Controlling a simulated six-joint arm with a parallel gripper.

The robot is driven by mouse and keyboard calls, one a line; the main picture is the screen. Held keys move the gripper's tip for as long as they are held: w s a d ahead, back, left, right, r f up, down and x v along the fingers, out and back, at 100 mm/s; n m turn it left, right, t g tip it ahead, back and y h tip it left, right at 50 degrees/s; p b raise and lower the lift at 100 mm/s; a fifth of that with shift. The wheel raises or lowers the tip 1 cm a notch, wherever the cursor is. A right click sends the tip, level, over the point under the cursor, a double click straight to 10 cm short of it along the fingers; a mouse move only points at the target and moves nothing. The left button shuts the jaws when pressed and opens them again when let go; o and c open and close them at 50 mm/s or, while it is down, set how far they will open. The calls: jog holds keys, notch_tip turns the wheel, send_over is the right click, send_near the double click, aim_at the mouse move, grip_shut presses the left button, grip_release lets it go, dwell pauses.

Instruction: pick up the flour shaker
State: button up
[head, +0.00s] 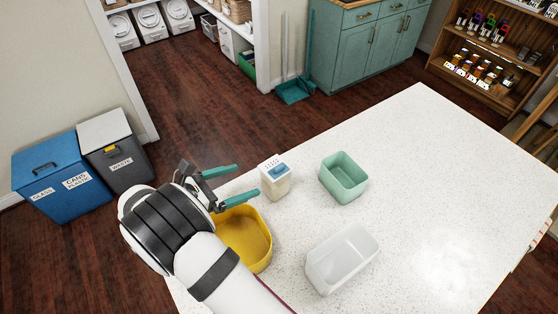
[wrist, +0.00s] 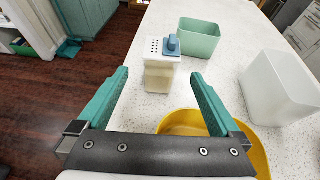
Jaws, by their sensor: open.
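The flour shaker (head: 275,179) is a cream, see-through box with a white perforated lid and a blue flap. It stands upright on the white speckled counter (head: 430,150), near its left edge. In the wrist view the shaker (wrist: 159,75) is ahead of my gripper, in line with the space between the fingers. My gripper (head: 234,184) is open and empty, with its teal fingers to the left of the shaker in the head view. In the wrist view both fingers of my gripper (wrist: 160,85) show, spread wide. Neither finger clearly touches the shaker.
A yellow bin (head: 247,237) sits beneath and beside my gripper. A green bin (head: 344,177) stands right of the shaker, and a white bin (head: 342,258) is nearer the front. The counter's right side is clear. Blue and grey waste bins stand on the floor at left.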

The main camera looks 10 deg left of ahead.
aim_at(275, 180)
jog(key=x, duration=1.4)
jog(key=shift+w+d+f, duration=0.15)
jog(key=shift+d, duration=0.15)
jog(key=c, duration=1.5)
